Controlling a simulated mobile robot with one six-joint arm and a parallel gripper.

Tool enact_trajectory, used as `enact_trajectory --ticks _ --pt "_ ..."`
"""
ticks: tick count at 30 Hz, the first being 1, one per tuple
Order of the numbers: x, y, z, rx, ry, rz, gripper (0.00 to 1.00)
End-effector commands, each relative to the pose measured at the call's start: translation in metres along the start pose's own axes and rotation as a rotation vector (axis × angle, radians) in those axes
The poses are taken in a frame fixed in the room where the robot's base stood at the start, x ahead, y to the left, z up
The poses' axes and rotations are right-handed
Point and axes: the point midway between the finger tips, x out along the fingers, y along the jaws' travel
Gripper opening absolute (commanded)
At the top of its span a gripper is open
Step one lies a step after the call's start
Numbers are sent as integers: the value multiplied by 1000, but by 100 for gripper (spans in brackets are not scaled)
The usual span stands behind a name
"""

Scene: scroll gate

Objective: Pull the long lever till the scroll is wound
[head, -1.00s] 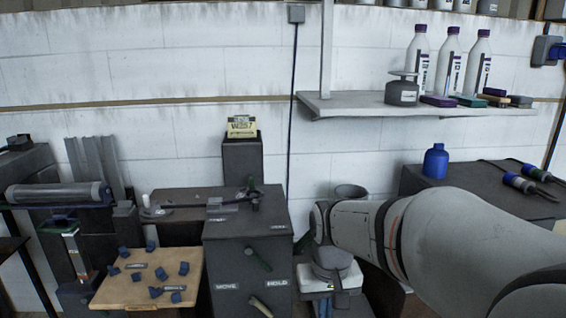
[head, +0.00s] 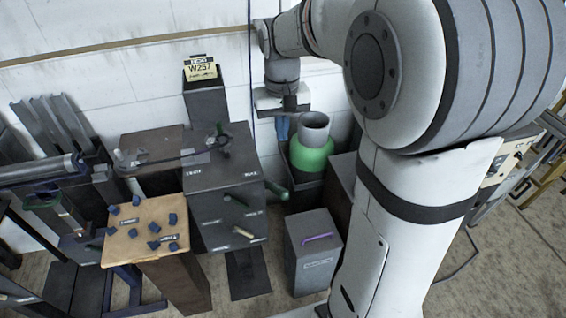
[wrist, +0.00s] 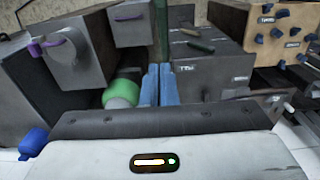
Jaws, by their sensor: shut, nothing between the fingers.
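A dark cabinet (head: 215,180) stands left of centre in the head view. A long dark lever (head: 185,157) lies across its top, with an upright knob end at the right. On the front are a green handle (head: 236,201) and a tan handle (head: 244,233); another green handle (head: 277,190) sticks out at the right side. In the wrist view the cabinet (wrist: 205,75) shows a green handle (wrist: 200,46). A grey roller (head: 40,170), perhaps the scroll, lies at far left. My gripper (head: 282,128) hangs right of the cabinet, blue fingers together and empty; it also shows in the wrist view (wrist: 159,72).
A green cylinder (head: 312,158) with a grey top stands just below and right of my gripper. A grey box (head: 313,255) with a purple handle is on the floor. A wooden board (head: 145,238) with several blue knobs stands left. A W257 sign (head: 201,71) tops a pillar.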

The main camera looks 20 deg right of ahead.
Motion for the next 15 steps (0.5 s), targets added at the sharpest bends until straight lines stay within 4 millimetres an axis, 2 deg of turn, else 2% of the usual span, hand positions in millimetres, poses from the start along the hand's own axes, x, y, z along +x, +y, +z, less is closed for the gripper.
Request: enact_trajectory --ticks 5,15 --pt "28 -5 1 -12 -6 0 0" --pt "100 -10 2 -23 -6 0 0"
